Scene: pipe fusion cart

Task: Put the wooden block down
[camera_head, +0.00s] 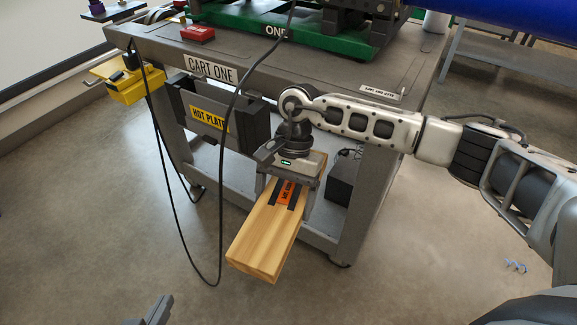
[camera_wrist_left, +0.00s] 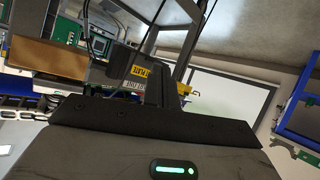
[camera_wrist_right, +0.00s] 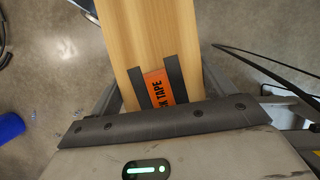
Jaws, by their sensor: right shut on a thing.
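The wooden block (camera_head: 262,238) is a long pale plank with an orange label between two dark strips. It hangs in front of the cart, tilted, with one end toward me. My right gripper (camera_head: 284,197) is shut on it, with a finger along each side near the label. The block also fills the top middle of the right wrist view (camera_wrist_right: 155,35). Only a small part of my left gripper (camera_head: 153,312) shows at the bottom edge of the head view, away from the block; its opening is not clear.
The grey cart (camera_head: 320,75) marked CART ONE stands ahead, with a hot plate holder (camera_head: 210,118) on its front and a yellow box (camera_head: 135,85) at its left corner. A black cable (camera_head: 160,150) loops down beside the block. The floor at front left is clear.

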